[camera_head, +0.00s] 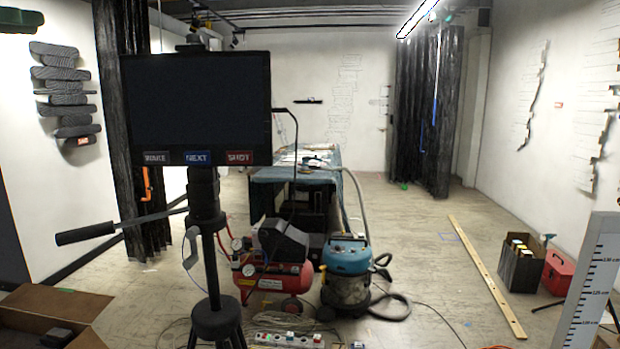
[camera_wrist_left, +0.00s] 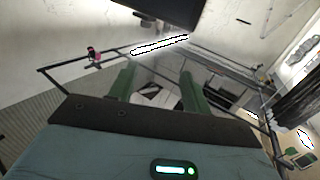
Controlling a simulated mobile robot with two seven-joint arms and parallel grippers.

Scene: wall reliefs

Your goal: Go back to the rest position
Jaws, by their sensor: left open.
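My left gripper (camera_wrist_left: 158,85) shows in the left wrist view, with two green fingers standing apart. Nothing is between the fingertips. Behind them the room appears tilted, with a bright ceiling lamp (camera_wrist_left: 160,44) above the fingers and a dark panel (camera_wrist_left: 170,12) at the top edge. My right gripper shows in neither view.
In the head view, a black screen (camera_head: 197,105) on a tripod (camera_head: 214,285) stands close, left of centre. A red compressor (camera_head: 272,278), a blue vacuum (camera_head: 346,258) and a power strip (camera_head: 288,340) are on the floor.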

